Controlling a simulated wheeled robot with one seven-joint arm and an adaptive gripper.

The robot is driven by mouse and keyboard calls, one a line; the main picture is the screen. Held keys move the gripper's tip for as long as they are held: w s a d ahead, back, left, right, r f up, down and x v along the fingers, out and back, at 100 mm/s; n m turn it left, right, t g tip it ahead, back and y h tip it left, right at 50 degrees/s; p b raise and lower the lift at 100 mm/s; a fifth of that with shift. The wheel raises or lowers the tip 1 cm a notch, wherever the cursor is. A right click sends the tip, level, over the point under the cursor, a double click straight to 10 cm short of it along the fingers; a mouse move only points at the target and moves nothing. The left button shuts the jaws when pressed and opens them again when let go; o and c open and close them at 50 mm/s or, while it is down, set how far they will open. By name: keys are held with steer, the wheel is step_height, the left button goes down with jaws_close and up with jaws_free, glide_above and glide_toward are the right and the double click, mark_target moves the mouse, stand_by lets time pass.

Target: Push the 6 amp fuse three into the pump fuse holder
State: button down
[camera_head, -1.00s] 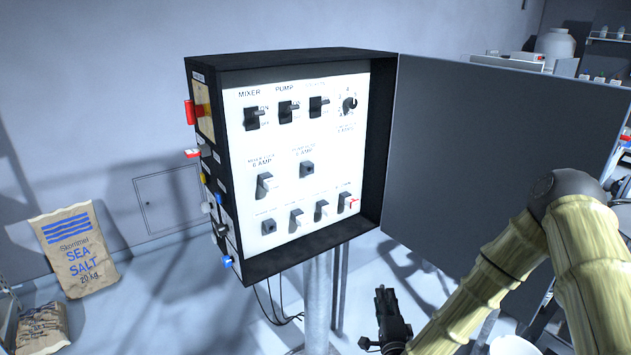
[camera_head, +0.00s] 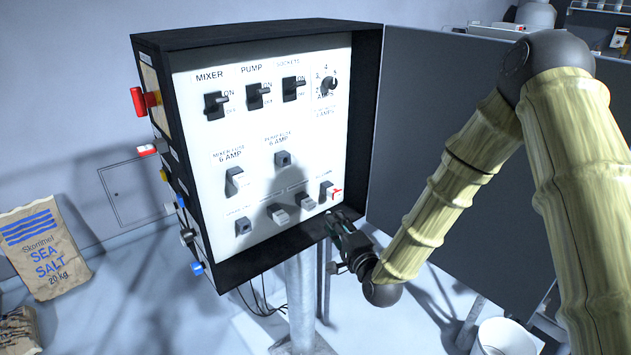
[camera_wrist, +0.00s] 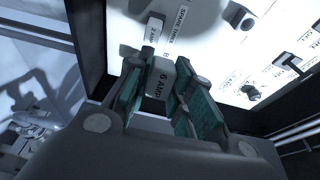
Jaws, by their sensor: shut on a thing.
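The pump fuse holder (camera_head: 283,158) is a small black block under the PUMP FUSE 6 AMP label, and no pale fuse body stands in it. My gripper (camera_head: 337,222) is at the lower right edge of the box, below the bottom row. In the wrist view its green-padded fingers (camera_wrist: 158,97) are shut on a pale fuse (camera_wrist: 161,76) marked 6 AMP. The held fuse does not show clearly in the head view. I cannot tell whether it touches the panel. A SPARE THREE label (camera_wrist: 178,22) stands beyond it, beside another labelled fuse (camera_wrist: 154,28).
The mixer fuse (camera_head: 237,180) sits left of the pump holder. The bottom row has an empty-looking holder (camera_head: 242,227) and several fuses. Switches (camera_head: 258,96) line the top. The open door (camera_head: 440,130) stands right of the box, behind my arm. The box rim (camera_head: 270,250) borders the panel.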

steer(key=a+r+n+g+y, duration=0.1)
steer(key=a+r+y, duration=0.1)
steer(key=r, duration=0.5)
steer(key=a+r+n+g+y, duration=0.1)
steer(key=a+r+n+y, duration=0.1)
steer(key=r, duration=0.5)
steer(key=shift+a, duration=0.8)
steer(key=shift+s, duration=0.1)
steer(key=shift+x, duration=2.8)
steer(key=shift+x, duration=1.8)
steer(key=shift+a, duration=0.1)
steer(key=c, duration=0.7)
jaws_free()
steer(key=shift+s, duration=0.15)
